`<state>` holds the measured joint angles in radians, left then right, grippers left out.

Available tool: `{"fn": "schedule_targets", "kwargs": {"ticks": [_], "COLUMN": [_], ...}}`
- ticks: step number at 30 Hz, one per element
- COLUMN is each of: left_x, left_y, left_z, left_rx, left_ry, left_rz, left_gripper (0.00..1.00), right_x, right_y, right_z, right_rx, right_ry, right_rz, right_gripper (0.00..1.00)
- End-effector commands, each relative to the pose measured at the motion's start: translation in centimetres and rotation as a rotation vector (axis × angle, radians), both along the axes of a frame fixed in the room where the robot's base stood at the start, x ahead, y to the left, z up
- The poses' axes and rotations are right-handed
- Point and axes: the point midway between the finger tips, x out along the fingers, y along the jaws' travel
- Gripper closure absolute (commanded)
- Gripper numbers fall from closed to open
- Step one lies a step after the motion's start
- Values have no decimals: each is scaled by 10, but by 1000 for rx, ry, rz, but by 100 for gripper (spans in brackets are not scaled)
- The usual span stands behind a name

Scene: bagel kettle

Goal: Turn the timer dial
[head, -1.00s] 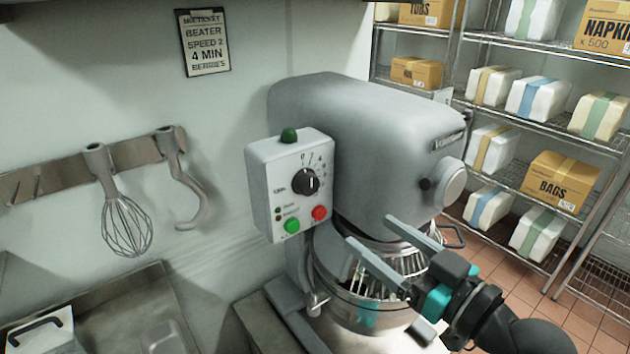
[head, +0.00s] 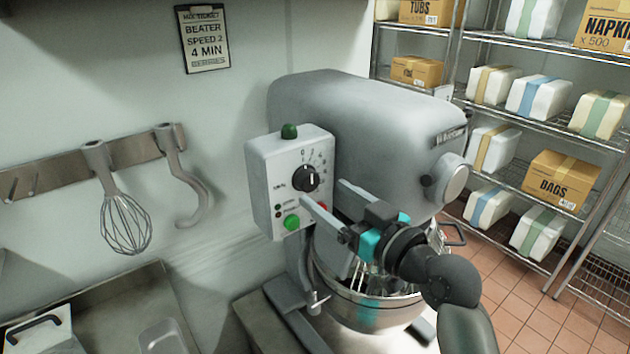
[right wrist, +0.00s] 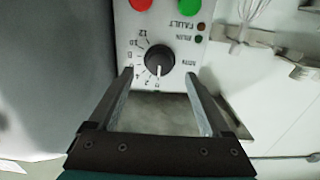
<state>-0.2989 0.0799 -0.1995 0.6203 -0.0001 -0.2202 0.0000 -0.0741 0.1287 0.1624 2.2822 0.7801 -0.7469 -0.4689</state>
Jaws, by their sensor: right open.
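The timer dial (head: 306,178) is a round black knob on the pale control box (head: 262,190) at the mixer's side. In the right wrist view the dial (right wrist: 159,59) appears upside down, with its white mark toward the 0 end of the scale. My right gripper (head: 322,191) is open in front of the box, just below and to the right of the dial. In the right wrist view its two fingers (right wrist: 158,74) reach up on either side of the dial, with nothing between them; I cannot tell whether they touch the panel. My left gripper is not in view.
A green button (head: 291,222) and a red button, partly hidden by my gripper, sit below the dial. A green knob (head: 289,131) tops the box. The steel bowl (head: 345,300) is below. A wall ticket (head: 204,40) reads beater, speed 2, 4 min. A whisk (head: 124,222) hangs left.

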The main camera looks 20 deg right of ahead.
Motion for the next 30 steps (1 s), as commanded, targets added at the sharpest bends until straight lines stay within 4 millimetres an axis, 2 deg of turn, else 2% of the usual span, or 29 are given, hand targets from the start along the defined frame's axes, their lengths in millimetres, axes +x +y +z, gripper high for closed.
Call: {"fn": "schedule_targets", "kwargs": {"ticks": [3,9,21,23,30], "left_x": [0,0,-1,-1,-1], "left_y": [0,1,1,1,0], "left_z": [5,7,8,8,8], "left_rx": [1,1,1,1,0], "left_ry": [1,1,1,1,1], "left_rz": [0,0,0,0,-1], "left_gripper": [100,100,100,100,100], "right_x": [19,38,44,44,44], "right_y": [7,13,16,16,16], "right_z": [2,0,-1,-1,-1], "right_rx": [4,0,0,0,-1], "right_ry": [-1,-1,0,0,1], "right_rz": [0,-1,0,0,0], "right_gripper": [18,18,18,22,50]}}
